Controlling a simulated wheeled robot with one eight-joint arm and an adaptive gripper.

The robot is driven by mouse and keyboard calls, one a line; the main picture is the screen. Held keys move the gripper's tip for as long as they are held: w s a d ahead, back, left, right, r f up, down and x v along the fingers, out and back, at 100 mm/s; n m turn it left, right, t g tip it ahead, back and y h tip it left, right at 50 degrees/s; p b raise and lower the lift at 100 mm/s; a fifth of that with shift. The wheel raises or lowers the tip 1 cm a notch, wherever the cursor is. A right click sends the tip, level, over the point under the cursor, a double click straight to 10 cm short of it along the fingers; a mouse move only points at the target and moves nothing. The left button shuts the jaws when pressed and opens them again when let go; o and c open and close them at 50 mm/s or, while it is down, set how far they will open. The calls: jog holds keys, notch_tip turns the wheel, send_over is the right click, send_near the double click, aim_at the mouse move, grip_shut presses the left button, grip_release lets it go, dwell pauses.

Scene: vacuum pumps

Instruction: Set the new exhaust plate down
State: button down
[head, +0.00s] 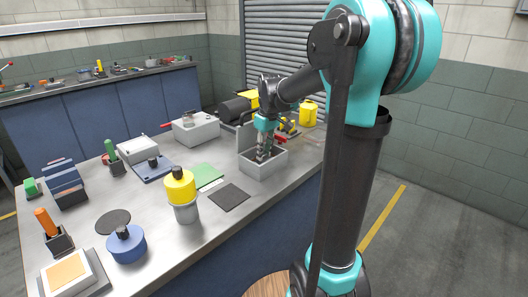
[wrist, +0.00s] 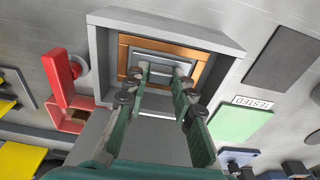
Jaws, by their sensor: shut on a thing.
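My gripper (head: 263,155) reaches down into an open grey box-shaped housing (head: 278,168) on the bench. In the wrist view its green fingers (wrist: 161,76) are shut on the grey exhaust plate (wrist: 163,59), which sits inside the walls of the housing (wrist: 103,45). An orange-brown rectangular frame (wrist: 206,66) surrounds the plate. The plate looks roughly square with the frame. I cannot tell whether it rests on the frame or hangs just above it. In the head view the plate is hidden by the fingers and the housing wall.
A red handled part (wrist: 62,80) stands close beside the housing. A green mat (head: 207,175) labelled TESTED and a dark mat (head: 229,197) lie empty nearby. A yellow-topped container (head: 181,187) stands in front, and a grey pump box (head: 197,131) stands farther back.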

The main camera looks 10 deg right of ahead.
jog(key=c, duration=1.3)
grip_release()
jog(key=shift+o, duration=0.2)
notch_tip(320, 180, up, 12)
jog(key=s, duration=0.1)
jog(key=shift+d, duration=0.45)
jog(key=shift+r, duration=0.1)
